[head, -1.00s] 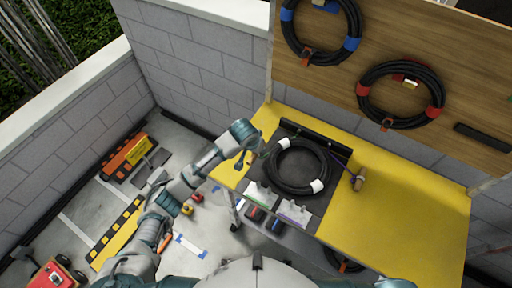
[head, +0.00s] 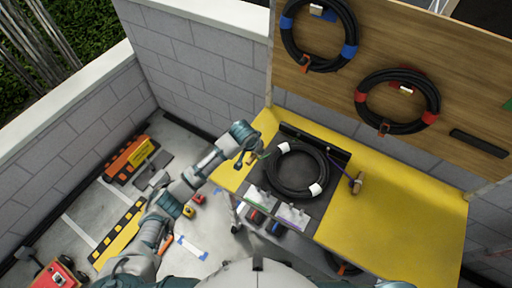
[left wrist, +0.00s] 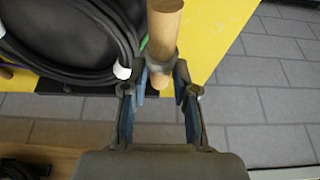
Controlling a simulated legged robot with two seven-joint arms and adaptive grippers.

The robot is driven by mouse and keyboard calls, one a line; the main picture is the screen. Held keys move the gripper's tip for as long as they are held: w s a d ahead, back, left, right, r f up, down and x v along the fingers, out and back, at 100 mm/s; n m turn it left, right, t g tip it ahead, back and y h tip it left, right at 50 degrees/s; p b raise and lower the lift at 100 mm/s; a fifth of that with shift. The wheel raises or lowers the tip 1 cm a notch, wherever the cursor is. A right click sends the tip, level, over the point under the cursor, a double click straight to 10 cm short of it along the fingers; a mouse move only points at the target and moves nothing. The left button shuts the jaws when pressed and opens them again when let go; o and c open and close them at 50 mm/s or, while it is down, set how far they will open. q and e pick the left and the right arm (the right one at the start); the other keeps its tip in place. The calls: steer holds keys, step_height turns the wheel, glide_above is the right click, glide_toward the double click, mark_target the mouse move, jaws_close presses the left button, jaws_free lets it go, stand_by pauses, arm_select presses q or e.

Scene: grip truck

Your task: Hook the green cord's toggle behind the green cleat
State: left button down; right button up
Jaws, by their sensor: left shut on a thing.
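My left gripper (head: 247,152) is at the table's left edge, beside the black cable coil (head: 273,180). In the left wrist view, its fingers (left wrist: 163,82) are closed around a wooden toggle (left wrist: 164,28). In the head view, the toggle (head: 251,158) is small beside the fingers. A short stretch of green cord (head: 264,154) runs from there toward the coil. A green line also shows by the coil in the left wrist view (left wrist: 143,42). My right gripper is out of view.
A second wooden toggle (head: 357,183) on a purple cord lies right of the coil. The yellow tabletop (head: 405,215) is clear on the right. A wooden board (head: 465,85) with two hung coils stands behind. Two small pale plates (head: 292,216) sit at the table's front.

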arm_select(q)
steer(key=shift+d, duration=0.25)
steer(key=s+n+y+p, duration=0.2)
steer(key=s+n+p, duration=0.1)
steer(key=s+n, duration=0.1)
steer(key=s+n+g+y+p, duration=0.1)
steer(key=s+n+y+p, duration=0.1)
steer(key=s+n+p, duration=0.2)
steer(key=s+n+y+p, duration=0.1)
steer(key=s+n+p, duration=0.2)
steer(key=s+n, duration=0.3)
steer(key=shift+d+f+n+y+p, duration=0.1)
steer(key=shift+n+y+p, duration=0.3)
steer(key=shift+n, duration=0.9)
steer(key=shift+s+n+g, duration=0.3)
steer(key=shift+s+n, duration=0.2)
steer(key=shift+n, duration=0.2)
